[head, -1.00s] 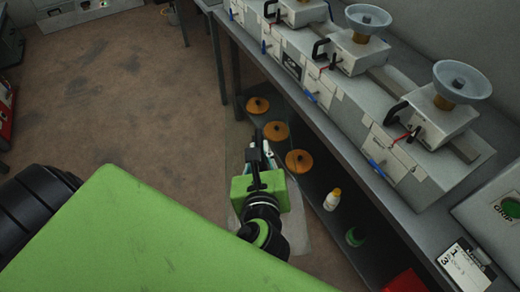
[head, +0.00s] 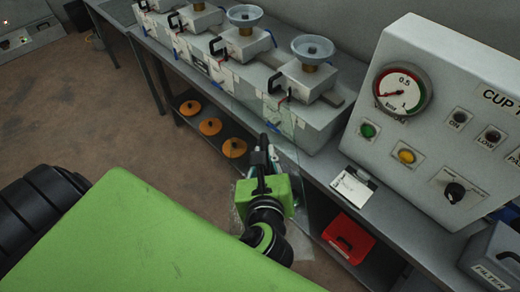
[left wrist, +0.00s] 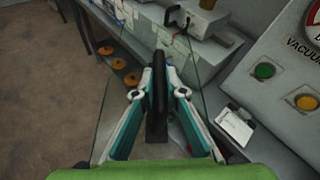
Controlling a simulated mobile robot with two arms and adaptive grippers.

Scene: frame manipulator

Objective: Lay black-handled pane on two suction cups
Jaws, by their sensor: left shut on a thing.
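My left gripper (head: 262,165) is shut on the black handle (left wrist: 158,98) of a clear glass pane (left wrist: 102,125). The pane hangs tilted in front of the bench; its thin edges show on both sides of the handle. The round grey-blue suction cups (head: 313,47) and (head: 244,14) top white housings on the bench, beyond and above my gripper. The pane is apart from both cups. Parts of the pane's outline are hard to see. My right gripper is not in view.
A control panel (head: 440,130) with a gauge stands at the bench's right. A white card (head: 353,187) lies on the bench. Orange discs (head: 210,126) and a red box (head: 348,238) are on the shelf below. Floor is free at the left.

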